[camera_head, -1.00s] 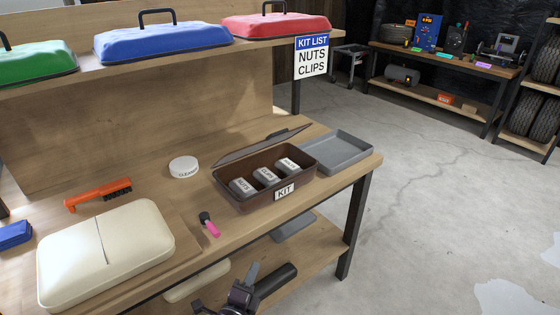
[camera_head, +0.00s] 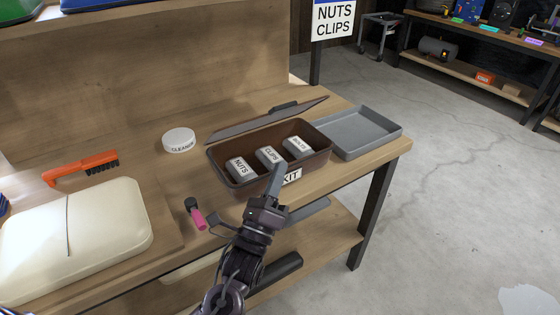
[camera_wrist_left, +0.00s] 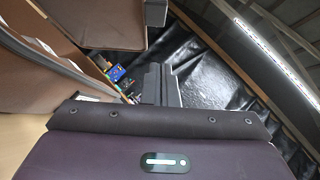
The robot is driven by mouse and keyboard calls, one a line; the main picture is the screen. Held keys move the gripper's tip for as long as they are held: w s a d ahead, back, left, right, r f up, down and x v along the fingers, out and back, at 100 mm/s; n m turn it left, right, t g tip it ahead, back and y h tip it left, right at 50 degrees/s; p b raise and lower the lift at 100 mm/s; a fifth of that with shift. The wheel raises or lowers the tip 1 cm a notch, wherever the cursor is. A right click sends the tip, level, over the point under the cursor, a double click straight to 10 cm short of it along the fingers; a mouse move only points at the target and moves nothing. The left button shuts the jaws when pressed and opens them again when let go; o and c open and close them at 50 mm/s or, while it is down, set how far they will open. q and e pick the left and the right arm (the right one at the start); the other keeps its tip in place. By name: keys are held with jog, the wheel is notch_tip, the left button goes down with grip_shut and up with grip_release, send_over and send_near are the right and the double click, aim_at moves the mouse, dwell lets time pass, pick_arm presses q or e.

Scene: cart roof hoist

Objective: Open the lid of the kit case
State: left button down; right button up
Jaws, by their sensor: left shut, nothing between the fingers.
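The brown kit case (camera_head: 229,183) stands on the workbench with a KIT label on its front. Its lid (camera_head: 265,118) is raised and leans back behind the case, leaving the inside in sight. Inside are grey tins labelled NUTS (camera_head: 240,170), CLIPS (camera_head: 268,158) and a third tin (camera_head: 297,148). My left gripper (camera_head: 277,178) is shut and empty. It appears at the front of the case, overlapping the KIT label; I cannot tell whether it touches. Its closed fingers (camera_wrist_left: 160,85) show in the left wrist view. My right gripper is out of view.
A grey tray (camera_head: 362,133) sits right of the case. A CLEANER tin (camera_head: 179,140), an orange brush (camera_head: 80,169), a pink-and-black item (camera_head: 196,214) and a cream case (camera_head: 75,235) lie to the left. A shelf runs below the bench top.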

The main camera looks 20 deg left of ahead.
pick_arm(q)
jog(key=p, duration=0.1)
send_near(290, 108)
jog(key=w+d, duration=0.3)
jog(key=shift+w+a+r+p, duration=0.2)
jog(key=shift+w+a+r, duration=0.35)
jog(key=shift+r, duration=0.3)
jog(key=shift+w+a+r+p, duration=0.2)
jog(key=shift+w+a+r, duration=0.1)
jog(key=shift+a+r, duration=0.45)
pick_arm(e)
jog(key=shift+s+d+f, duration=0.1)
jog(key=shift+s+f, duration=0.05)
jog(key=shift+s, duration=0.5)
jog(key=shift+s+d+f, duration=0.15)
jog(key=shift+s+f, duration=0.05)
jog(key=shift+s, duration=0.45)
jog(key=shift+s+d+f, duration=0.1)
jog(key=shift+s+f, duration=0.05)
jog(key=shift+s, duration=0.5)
pick_arm(q)
jog(key=shift+r, duration=0.1)
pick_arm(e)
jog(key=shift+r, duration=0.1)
